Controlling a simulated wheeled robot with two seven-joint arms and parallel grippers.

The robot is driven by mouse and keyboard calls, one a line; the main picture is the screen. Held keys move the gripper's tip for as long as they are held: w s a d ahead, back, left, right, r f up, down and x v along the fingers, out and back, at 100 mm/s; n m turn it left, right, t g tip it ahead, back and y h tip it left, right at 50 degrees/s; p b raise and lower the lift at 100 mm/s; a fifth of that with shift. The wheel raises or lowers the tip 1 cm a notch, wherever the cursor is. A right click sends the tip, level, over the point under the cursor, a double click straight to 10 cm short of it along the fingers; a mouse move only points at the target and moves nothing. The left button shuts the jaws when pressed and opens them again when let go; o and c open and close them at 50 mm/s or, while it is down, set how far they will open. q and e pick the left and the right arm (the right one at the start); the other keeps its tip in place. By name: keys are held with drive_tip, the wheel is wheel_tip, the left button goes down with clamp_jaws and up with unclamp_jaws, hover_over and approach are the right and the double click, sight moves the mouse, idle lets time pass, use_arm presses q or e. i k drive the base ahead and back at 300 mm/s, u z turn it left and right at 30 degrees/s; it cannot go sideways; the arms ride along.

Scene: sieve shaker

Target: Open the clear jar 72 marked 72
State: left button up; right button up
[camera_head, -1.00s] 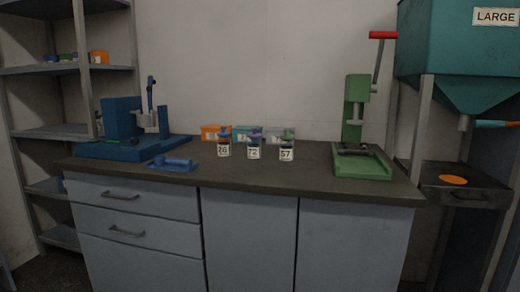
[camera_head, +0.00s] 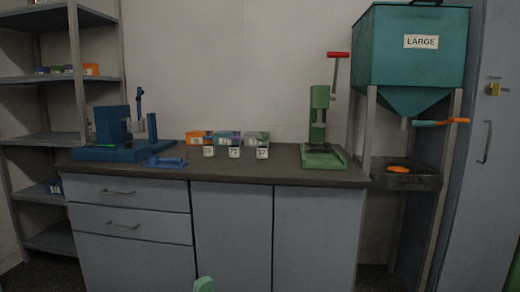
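The clear jar 72 (camera_head: 234,153) stands upright on the dark worktop, in the middle of a row of three small jars. Its white label faces me, but it is small, and the lid's fit cannot be made out at this distance. The jar to its left (camera_head: 208,152) and jar 57 (camera_head: 262,153) to its right stand apart from it.
Orange, teal and grey boxes stand behind the jars. A blue machine (camera_head: 122,132) is left on the worktop (camera_head: 290,165), with a blue tool (camera_head: 166,162) beside it. A green press (camera_head: 322,130) stands right. A teal hopper (camera_head: 410,55) is further right. A green rounded piece (camera_head: 204,285) shows at the bottom edge.

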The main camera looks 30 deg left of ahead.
sight(235, 145)
drive_tip(key=u, duration=0.05)
drive_tip(key=i, duration=0.95)
drive_tip(key=u, duration=0.6)
